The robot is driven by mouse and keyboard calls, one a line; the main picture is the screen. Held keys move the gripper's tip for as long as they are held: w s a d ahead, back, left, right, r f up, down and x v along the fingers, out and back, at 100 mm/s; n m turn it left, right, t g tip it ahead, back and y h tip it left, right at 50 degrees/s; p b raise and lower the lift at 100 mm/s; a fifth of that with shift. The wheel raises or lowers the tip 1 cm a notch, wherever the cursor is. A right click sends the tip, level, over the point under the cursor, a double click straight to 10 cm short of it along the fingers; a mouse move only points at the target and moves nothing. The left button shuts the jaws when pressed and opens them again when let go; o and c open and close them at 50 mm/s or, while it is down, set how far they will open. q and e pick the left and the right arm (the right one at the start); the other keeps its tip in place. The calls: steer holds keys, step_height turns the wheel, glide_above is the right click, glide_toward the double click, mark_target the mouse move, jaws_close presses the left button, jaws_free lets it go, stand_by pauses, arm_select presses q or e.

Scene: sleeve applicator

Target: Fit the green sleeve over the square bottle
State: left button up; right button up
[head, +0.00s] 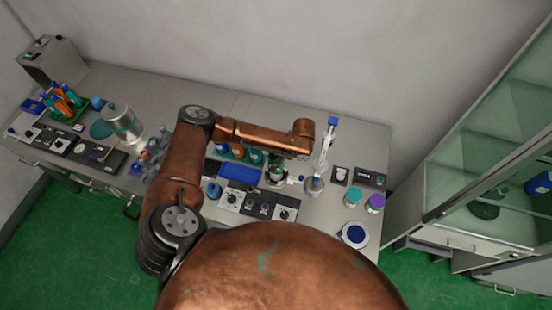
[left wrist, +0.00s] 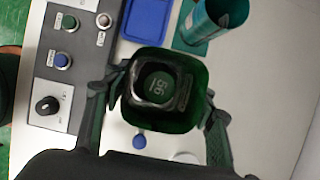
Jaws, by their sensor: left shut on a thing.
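The green sleeve (left wrist: 185,128) is an open, square-sided tube in the left wrist view, seen from above. My left gripper (left wrist: 155,100) has its two dark fingers on opposite sides of the sleeve and is shut on it. Inside the sleeve's opening shows a dark, rounded-square shape (left wrist: 158,84) with pale digits; I cannot tell whether this is the square bottle or how deep it sits. My right gripper is in neither view.
A panel with knobs (head: 258,206) lies in front of the gripper. A blue tray (head: 238,172) is to its left, and a teal cylinder (left wrist: 214,16) stands close by. A tall blue-capped glass vessel (head: 325,155) stands right. Jars with teal (head: 353,194) and purple (head: 376,201) lids stand farther right.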

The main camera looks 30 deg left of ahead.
arm_select(q)
steer(key=o, duration=0.8)
steer(key=shift+c, duration=0.2)
steer(key=shift+o, duration=0.5)
steer(key=o, duration=0.4)
step_height(320, 180, up, 11)
steer(key=p, duration=1.2)
steer(key=shift+f, duration=0.1)
stand_by(0.4)
